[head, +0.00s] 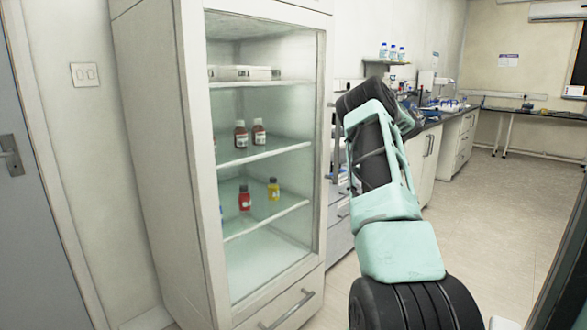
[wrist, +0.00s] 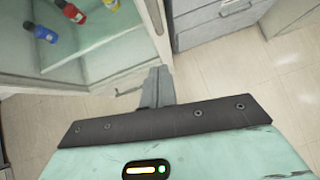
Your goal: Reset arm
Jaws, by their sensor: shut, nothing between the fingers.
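My arm shows in the head view, raised and bent in front of the lab benches, to the right of the glass-fronted cabinet. My gripper (wrist: 160,76) shows in the wrist view with its fingers together, shut and empty. It points over the floor near the cabinet's lower front corner, apart from any object. In the head view the gripper's fingertips cannot be made out, as they are hidden behind the arm.
A tall cabinet (head: 153,150) holds several bottles, among them a red bottle (head: 244,198) and a yellow bottle (head: 273,189). Drawers (wrist: 212,20) stand beside it. A grey door (head: 35,200) is at the left. Open floor (head: 480,230) lies at the right.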

